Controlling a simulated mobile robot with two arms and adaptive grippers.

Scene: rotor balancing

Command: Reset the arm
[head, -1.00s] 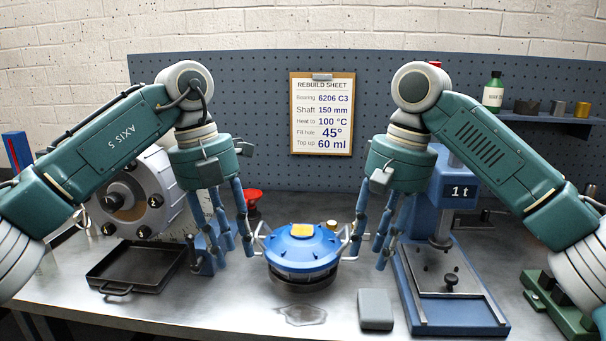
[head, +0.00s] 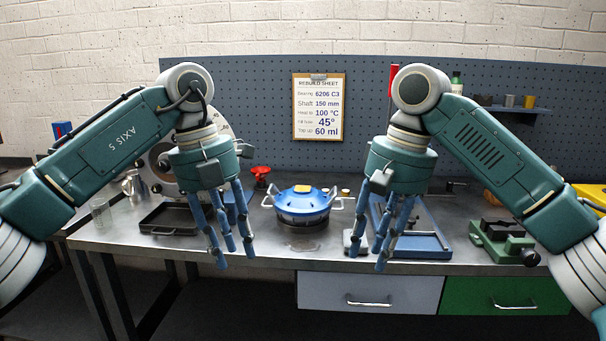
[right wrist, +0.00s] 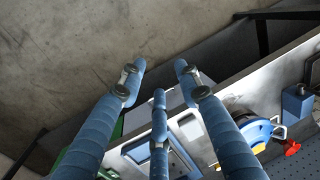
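My left gripper (head: 234,258) hangs in front of the bench at the left of the head view, its blue fingers pointing down, apart and empty. My right gripper (head: 367,260) hangs the same way on the right. In the right wrist view, the fingers of my right gripper (right wrist: 160,82) are spread with nothing between them. A blue-lidded round housing (head: 301,200) with side handles and a yellow patch on top stands on the bench, between the two grippers in the picture. It also shows in the right wrist view (right wrist: 255,132). Neither gripper touches it.
The bench (head: 260,248) has a black tray (head: 170,230), a blue press base (head: 425,245), partly hidden by my right arm, and a green vise (head: 503,240). A rebuild sheet (head: 318,106) hangs on the pegboard. Grey and green drawers (head: 370,300) lie below. The floor in front is clear.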

